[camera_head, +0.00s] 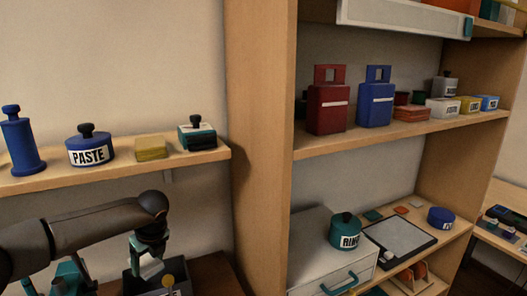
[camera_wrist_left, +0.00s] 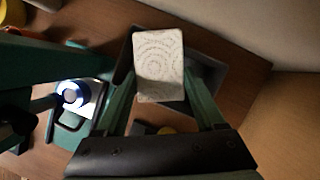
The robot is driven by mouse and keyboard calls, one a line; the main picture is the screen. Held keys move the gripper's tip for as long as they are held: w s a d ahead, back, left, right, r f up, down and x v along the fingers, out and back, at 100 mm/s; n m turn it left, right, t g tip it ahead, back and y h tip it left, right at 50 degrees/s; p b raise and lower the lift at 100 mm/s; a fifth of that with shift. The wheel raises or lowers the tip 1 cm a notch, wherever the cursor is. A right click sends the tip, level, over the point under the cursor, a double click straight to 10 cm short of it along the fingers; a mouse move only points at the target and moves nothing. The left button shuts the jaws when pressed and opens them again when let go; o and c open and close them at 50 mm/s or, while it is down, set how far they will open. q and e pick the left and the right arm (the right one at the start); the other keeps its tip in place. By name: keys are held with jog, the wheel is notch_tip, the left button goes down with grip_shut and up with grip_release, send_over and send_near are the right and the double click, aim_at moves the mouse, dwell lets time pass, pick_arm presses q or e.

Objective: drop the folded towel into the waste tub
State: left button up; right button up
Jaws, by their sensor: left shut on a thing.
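My left gripper (camera_head: 150,262) is low at the left in the head view, pointing down. It is shut on the folded towel (camera_wrist_left: 158,64), a pale block with a dotted ring pattern, which sits between the two fingers in the left wrist view. A small pale part of the towel (camera_head: 152,269) shows in the head view. The dark grey waste tub (camera_head: 133,285) is just below the gripper, partly cut off by the frame edge. Its rim and wall (camera_wrist_left: 207,72) show behind the towel in the left wrist view. My right gripper is not in view.
The wall shelf (camera_head: 110,176) above the arm holds a blue PASTE pot (camera_head: 90,149) and other items. A tall wooden shelf unit (camera_head: 262,150) stands to the right, with a teal lidded pot (camera_head: 345,232).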

pick_arm(q)
jog(key=o, duration=1.3)
jog(key=b+v, duration=0.1)
jog(key=v, duration=0.1)
jog(key=shift+s+d+r+b, duration=0.1)
jog(key=shift+d+r+b, duration=0.15)
jog(key=shift+r+b, duration=0.1)
jog(key=s+d+b, duration=0.3)
jog(key=s+d, duration=0.4)
jog(key=d, duration=0.2)
jog(key=shift+s+d, duration=0.15)
jog(key=shift+d, duration=0.15)
jog(key=shift+r, duration=0.1)
